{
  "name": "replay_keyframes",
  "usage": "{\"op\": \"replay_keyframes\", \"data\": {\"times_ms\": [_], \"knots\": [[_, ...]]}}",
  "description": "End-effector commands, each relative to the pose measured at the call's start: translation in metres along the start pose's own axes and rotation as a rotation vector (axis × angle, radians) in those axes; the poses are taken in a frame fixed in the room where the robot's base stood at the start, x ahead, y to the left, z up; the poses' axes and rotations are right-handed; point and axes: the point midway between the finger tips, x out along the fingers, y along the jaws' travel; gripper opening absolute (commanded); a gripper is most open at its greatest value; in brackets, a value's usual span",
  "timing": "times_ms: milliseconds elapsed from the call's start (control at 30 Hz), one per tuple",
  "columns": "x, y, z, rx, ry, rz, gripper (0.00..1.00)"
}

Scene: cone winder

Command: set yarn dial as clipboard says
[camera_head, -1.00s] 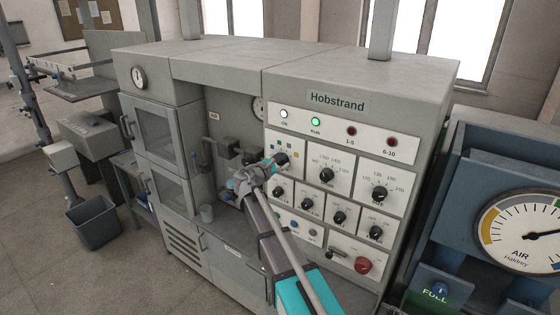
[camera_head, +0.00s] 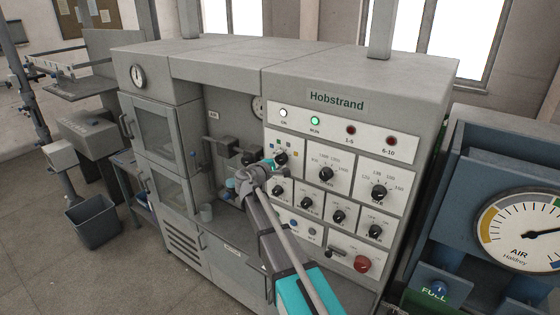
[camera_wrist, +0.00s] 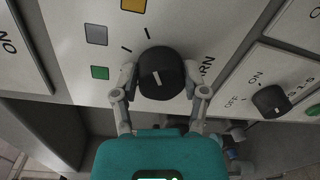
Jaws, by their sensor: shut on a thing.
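The yarn dial is a black round knob (camera_wrist: 165,66) on a white panel, marked YARN in part, with a white pointer line. In the wrist view the line tilts slightly up and left, roughly toward the tick below the yellow square (camera_wrist: 133,4). A grey-blue square (camera_wrist: 96,35) and a green square (camera_wrist: 100,72) lie to its left. My gripper (camera_wrist: 161,88) has one finger on each side of the knob and is shut on it. In the head view my gripper (camera_head: 268,168) is at the dial (camera_head: 281,158), partly covering its panel. No readable clipboard shows.
Other knobs crowd the panel, including a speed-like dial (camera_head: 326,174) to the right and a smaller knob (camera_wrist: 271,101) marked OFF and ON. A red button (camera_head: 362,264) sits lower. The green lamp (camera_head: 315,121) is lit. A blue machine with an air gauge (camera_head: 530,230) stands right.

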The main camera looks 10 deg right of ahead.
Motion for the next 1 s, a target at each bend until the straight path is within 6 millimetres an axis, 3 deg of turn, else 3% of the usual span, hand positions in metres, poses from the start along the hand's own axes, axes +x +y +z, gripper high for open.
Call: {"op": "replay_keyframes", "data": {"times_ms": [333, 367, 533, 1000], "knots": [[0.0003, 0.0004, -0.0005, 0.007, 0.001, 0.001, 0.10], [0.0003, 0.0004, -0.0005, 0.007, 0.001, 0.001, 0.59], [0.0002, 0.0002, -0.0004, 0.006, 0.001, 0.000, 0.91], [0.0000, 0.0001, -0.0002, 0.001, 0.000, 0.000, 0.92]]}}
